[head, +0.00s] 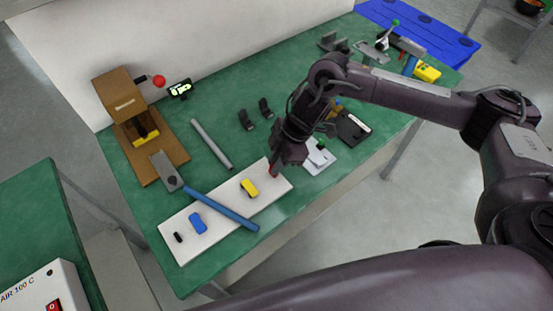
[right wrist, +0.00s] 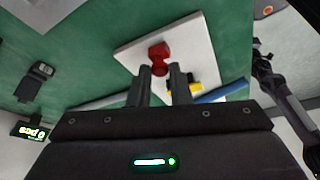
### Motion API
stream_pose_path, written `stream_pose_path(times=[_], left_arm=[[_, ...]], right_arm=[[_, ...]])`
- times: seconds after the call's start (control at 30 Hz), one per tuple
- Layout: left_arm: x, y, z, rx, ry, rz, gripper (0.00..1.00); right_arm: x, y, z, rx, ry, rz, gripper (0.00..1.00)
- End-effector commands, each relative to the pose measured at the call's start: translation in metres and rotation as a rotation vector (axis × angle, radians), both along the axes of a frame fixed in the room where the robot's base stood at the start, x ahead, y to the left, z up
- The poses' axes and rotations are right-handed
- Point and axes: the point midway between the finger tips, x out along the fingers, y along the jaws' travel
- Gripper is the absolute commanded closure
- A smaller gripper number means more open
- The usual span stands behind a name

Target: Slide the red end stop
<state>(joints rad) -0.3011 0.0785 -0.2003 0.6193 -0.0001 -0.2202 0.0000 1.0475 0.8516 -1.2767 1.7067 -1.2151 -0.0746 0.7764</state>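The red end stop (right wrist: 158,54) stands on the far right end of a white board (right wrist: 128,51). In the head view only a small red part of it (head: 274,170) shows beside my gripper. My right gripper (head: 277,168) points down at that end of the board. In the right wrist view its two fingers (right wrist: 161,71) are apart, with the lower part of the red stop at the gap between their tips. I cannot tell whether they touch it. My left gripper is not in view.
The board (head: 222,205) also carries a yellow block (head: 249,187), a blue block (head: 198,223) and a small black piece (head: 178,237). A blue rod (head: 222,208) lies across it. A grey rod (head: 211,144) and a wooden fixture (head: 120,95) are on the green table (head: 190,281).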

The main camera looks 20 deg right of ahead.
Motion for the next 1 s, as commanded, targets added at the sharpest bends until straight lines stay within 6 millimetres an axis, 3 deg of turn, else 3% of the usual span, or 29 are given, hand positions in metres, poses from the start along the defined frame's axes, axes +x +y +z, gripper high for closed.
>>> stream_pose_path(times=[0.33,0.6,0.87,0.9,1.0], left_arm=[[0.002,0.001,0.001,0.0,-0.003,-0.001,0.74],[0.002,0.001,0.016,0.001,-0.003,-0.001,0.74],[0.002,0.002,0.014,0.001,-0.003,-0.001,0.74],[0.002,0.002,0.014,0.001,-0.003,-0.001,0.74],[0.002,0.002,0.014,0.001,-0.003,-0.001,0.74]], right_arm=[[-0.001,0.002,0.001,0.001,0.0,0.001,1.0],[-0.014,0.037,0.003,0.003,0.002,0.004,1.0],[-0.013,0.038,0.001,0.002,-0.001,0.001,1.0],[-0.013,0.038,0.001,0.002,-0.001,0.001,0.82],[-0.013,0.038,0.001,0.002,-0.001,0.001,0.69]])
